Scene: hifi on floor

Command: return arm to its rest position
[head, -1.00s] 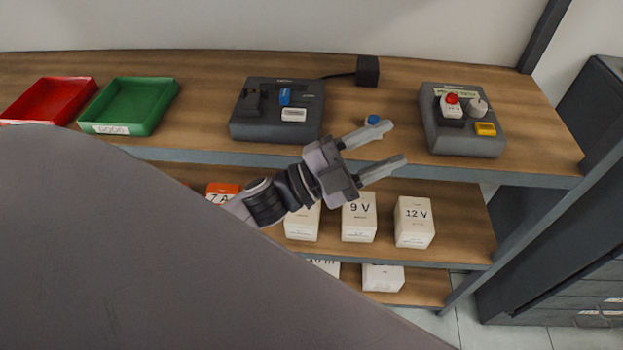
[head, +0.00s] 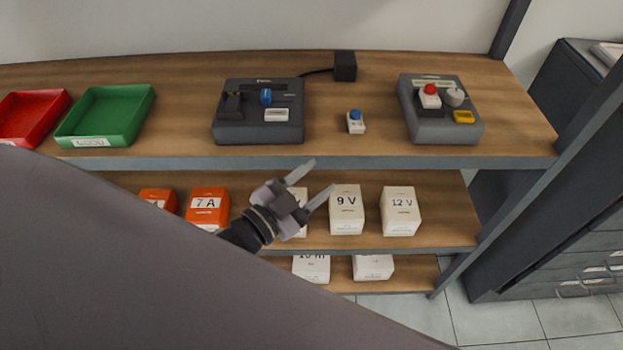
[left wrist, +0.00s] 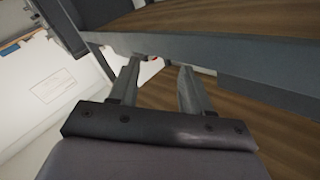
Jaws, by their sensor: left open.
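My left gripper (head: 312,180) is open and empty in the head view. It is in front of the shelf unit, below the front edge of the top board (head: 340,162) and in front of the lower shelf's boxes. In the left wrist view its two fingers (left wrist: 157,85) stand apart with nothing between them, near the grey shelf edge. My right gripper is not in view. My own large grey body part covers the lower left of the head view.
The top board holds a red tray (head: 30,120), a green tray (head: 105,117), two dark devices (head: 232,130) (head: 445,132) and a small blue-topped piece (head: 356,122). White boxes (head: 400,212) and orange boxes (head: 207,208) stand below. A dark cabinet (head: 560,230) is at the right.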

